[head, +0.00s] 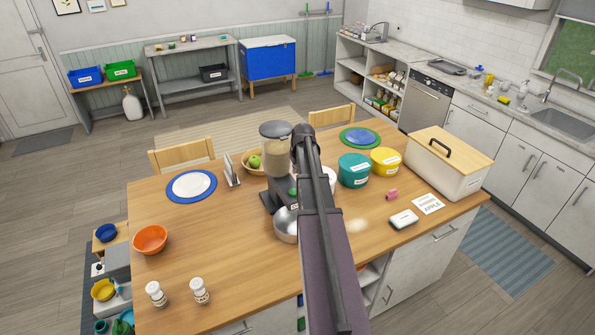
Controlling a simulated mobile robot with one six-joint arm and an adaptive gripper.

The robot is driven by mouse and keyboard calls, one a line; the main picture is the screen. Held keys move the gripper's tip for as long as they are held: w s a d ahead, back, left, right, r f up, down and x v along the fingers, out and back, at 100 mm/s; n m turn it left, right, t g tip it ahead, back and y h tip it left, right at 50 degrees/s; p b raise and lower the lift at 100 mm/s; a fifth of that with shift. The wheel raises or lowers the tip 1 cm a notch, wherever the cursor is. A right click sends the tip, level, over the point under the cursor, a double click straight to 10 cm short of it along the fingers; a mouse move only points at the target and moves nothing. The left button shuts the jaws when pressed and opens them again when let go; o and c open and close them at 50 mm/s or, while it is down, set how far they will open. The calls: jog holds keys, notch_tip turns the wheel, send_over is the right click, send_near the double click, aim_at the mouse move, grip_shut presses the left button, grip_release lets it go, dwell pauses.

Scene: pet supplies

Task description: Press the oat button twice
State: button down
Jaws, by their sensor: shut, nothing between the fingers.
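A dispenser with a clear hopper of pale grain (276,158) stands on the wooden table, left of my arm. Its dark body (270,187) is partly covered by my arm. A small green spot (292,191) shows on its front, low down; it may be a button, but no label on it can be read. A steel bowl (286,226) sits at the foot of the dispenser, its right side hidden by my arm. My arm reaches up the middle of the picture, over the table. My gripper cannot be made out; the arm hides that area.
The table (224,268) holds an orange bowl (150,239), two white jars, a blue-rimmed plate (192,186), teal (354,170) and yellow (385,162) tubs and a lidded white bin (445,170). A white bowl is partly behind my arm. The table's front left is mostly clear.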

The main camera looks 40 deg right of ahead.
jog(key=b, duration=0.7)
send_over(294, 193)
jog(key=shift+s+f+x, duration=0.1)
jog(key=shift+s+x, duration=0.2)
jog(key=shift+x, duration=0.95)
jog(key=shift+s+f+x, duration=0.1)
jog(key=shift+s+x, duration=0.15)
jog(key=shift+x, duration=0.95)
jog(key=shift+s+f+x, duration=0.1)
jog(key=shift+s+x, duration=0.2)
jog(key=shift+x, duration=0.95)
jog(key=shift+f+b, duration=1.65)
jog(key=shift+b, duration=0.05)
jog(key=shift+f+b, duration=0.8)
jog(key=shift+s+a+f+b, duration=0.15)
jog(key=shift+s+a+b, duration=0.1)
jog(key=shift+b, duration=0.1)
jog(key=shift+s, duration=0.1)
